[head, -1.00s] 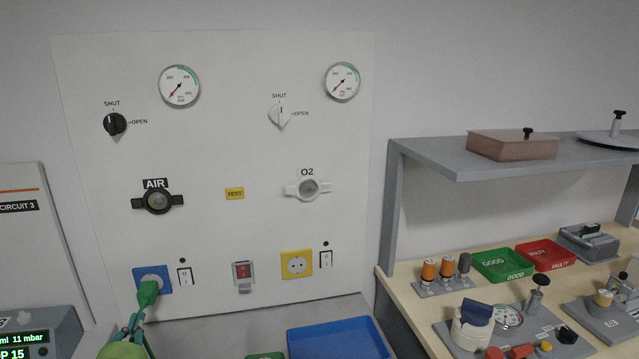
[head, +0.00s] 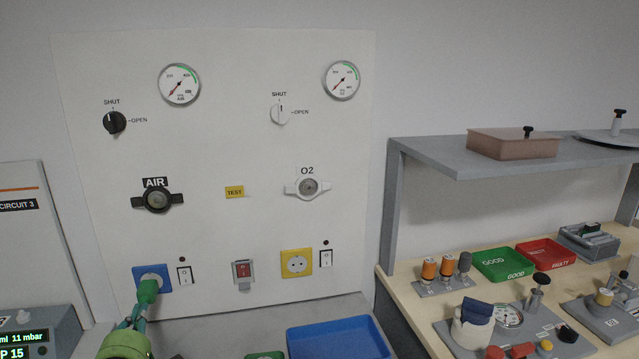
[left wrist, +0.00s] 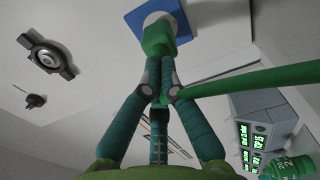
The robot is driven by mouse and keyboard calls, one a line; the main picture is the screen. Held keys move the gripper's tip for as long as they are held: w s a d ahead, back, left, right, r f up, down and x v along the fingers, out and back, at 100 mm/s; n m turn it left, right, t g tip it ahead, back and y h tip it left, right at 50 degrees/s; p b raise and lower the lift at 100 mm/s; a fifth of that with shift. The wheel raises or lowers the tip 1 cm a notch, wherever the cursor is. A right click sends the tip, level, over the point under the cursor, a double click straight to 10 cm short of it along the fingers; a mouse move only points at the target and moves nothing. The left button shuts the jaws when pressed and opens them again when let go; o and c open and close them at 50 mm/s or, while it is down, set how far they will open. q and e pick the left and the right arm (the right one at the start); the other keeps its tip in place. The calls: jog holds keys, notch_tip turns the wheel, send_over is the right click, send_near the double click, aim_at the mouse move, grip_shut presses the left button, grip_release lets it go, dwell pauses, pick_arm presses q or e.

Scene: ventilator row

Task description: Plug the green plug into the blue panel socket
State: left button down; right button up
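The green plug (head: 148,291) is at the lower part of the blue panel socket (head: 153,277), at the lower left of the white panel. In the left wrist view the plug (left wrist: 160,45) covers part of the socket's white round face (left wrist: 155,20). The plug's front touches or nearly touches it; how deep it sits cannot be told. My left gripper (head: 143,308) is behind the plug. Its teal fingers (left wrist: 162,75) are close together on the plug's rear. A green cable (left wrist: 245,86) runs off to the right. My right gripper is not in view.
A switch (head: 184,276) sits just right of the blue socket. A yellow socket (head: 296,263) and a red switch (head: 243,271) are farther right. The black AIR fitting (head: 157,199) is above. A ventilator screen (head: 25,343) stands at lower left, a blue tray (head: 337,345) below.

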aim_at(144, 296)
pick_arm(q)
jog(key=shift+w+a, duration=0.1)
jog(key=shift+w, duration=0.3)
jog(key=shift+w+a, duration=0.1)
jog(key=shift+w, duration=0.35)
jog(key=shift+b+x, duration=0.55)
jog(key=shift+x, duration=0.95)
jog(key=p+v, duration=0.4)
jog(key=v, duration=0.3)
jog(key=shift+p, duration=0.4)
dwell(0.5)
